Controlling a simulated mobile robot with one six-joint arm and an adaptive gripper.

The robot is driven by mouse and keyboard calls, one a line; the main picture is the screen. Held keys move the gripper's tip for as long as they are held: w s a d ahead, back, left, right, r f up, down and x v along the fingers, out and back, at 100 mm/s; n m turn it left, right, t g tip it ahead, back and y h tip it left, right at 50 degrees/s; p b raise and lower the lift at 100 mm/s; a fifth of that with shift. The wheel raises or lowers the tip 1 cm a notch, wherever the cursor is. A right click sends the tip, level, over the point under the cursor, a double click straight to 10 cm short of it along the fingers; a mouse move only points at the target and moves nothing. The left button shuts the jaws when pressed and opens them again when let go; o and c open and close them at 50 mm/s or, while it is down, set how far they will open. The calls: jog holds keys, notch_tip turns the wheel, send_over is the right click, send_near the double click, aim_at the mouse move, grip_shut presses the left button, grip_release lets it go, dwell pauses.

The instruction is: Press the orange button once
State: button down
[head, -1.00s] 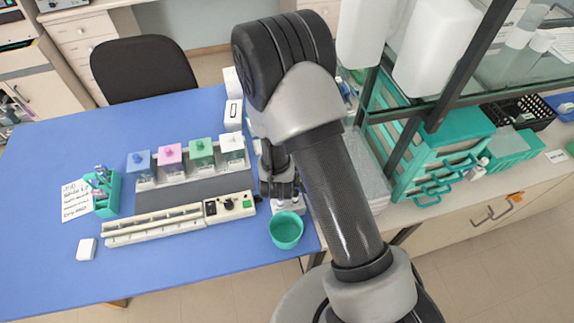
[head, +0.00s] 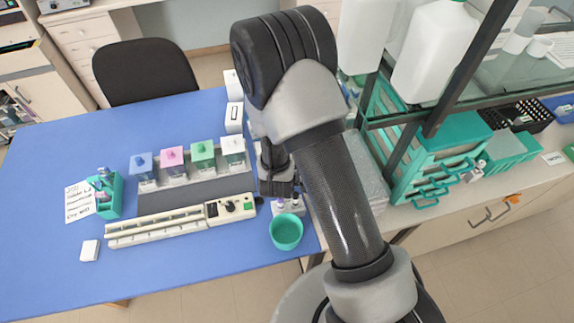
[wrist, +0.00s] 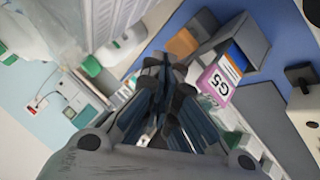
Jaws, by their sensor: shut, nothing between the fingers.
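The control panel (head: 231,208) of the long cream device shows a dark knob and small marks. I cannot make out an orange button on it. My gripper (head: 281,188) points down at the right of the device, above the table's right edge. In the wrist view my gripper (wrist: 170,75) has its dark fingers together with nothing between them. An orange-brown block (wrist: 182,42) shows just past the fingertips; whether it is the button is unclear. A small orange spot (head: 513,199) shows by a cabinet handle at the far right.
Jars with blue, pink, green and white lids (head: 203,155) stand behind the device. A teal cup (head: 286,232) and small bottles (head: 288,204) stand near my gripper. A teal rack (head: 104,194) is at left. The blue table's (head: 40,250) front left is clear.

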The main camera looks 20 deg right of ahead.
notch_tip(320, 180, up, 5)
jog(key=p, duration=0.4)
jog(key=shift+r, duration=0.15)
dwell(0.4)
dwell(0.5)
